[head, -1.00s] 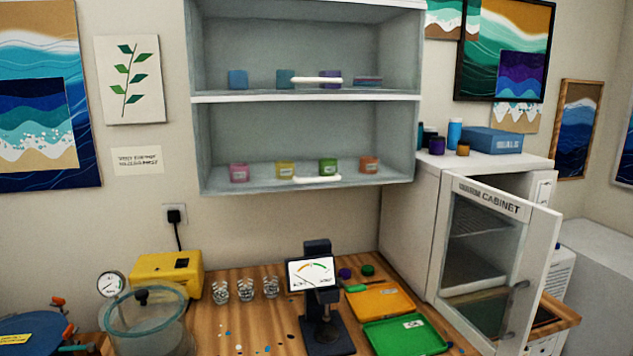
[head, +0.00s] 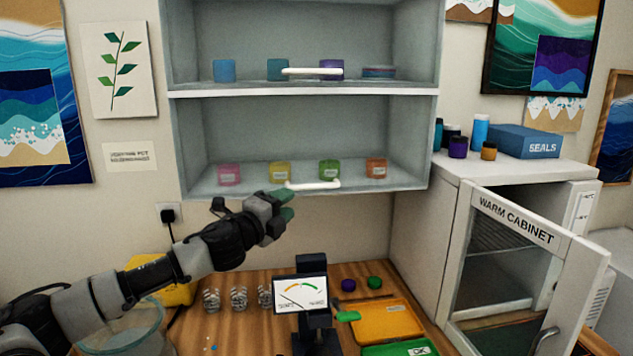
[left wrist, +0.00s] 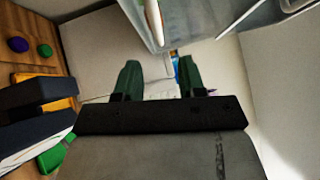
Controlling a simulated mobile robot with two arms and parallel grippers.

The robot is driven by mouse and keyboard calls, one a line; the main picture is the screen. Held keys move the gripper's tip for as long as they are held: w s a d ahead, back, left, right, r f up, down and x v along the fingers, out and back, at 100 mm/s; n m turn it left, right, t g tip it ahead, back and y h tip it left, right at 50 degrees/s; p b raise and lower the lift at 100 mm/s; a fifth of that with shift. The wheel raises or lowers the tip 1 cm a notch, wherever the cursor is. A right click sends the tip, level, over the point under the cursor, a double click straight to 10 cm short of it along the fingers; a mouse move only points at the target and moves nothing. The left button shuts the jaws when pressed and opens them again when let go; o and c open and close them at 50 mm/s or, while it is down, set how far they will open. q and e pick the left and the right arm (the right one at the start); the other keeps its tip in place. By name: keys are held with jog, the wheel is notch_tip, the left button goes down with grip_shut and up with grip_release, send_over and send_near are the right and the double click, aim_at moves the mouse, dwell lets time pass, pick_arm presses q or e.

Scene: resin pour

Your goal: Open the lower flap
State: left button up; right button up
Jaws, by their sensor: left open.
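The lower flap (head: 300,140) is a clear panel over the lower compartment of the grey wall cabinet and appears shut. Its white bar handle (head: 313,185) lies along the bottom edge. My left gripper (head: 287,205) is open and empty, just below and left of that handle, with its green fingertips pointing right. In the left wrist view, the gripper's two green fingers (left wrist: 159,78) are spread apart. A white handle (left wrist: 154,22) shows beyond them, apart from the fingers. The upper flap's handle (head: 317,71) is one shelf higher. My right gripper is out of view.
Several coloured jars, including a pink one (head: 229,174), stand in the lower compartment. Below are a gauge display (head: 300,294), small cups (head: 238,298) and an orange tray (head: 385,322). The warm cabinet (head: 415,215) stands right with its door (head: 575,262) open.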

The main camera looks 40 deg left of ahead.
aim_at(312, 187)
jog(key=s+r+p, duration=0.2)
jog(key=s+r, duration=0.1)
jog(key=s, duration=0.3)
pick_arm(q)
jog(key=w+p, duration=0.1)
jog(key=w, duration=0.2)
jog(key=w+p, duration=0.1)
jog(key=w, duration=0.2)
jog(key=w+r+p, duration=0.1)
jog(key=w, duration=0.2)
jog(key=shift+w+p, duration=0.15)
jog(key=shift+p, duration=0.15)
jog(key=shift+w, duration=0.25)
grip_shut()
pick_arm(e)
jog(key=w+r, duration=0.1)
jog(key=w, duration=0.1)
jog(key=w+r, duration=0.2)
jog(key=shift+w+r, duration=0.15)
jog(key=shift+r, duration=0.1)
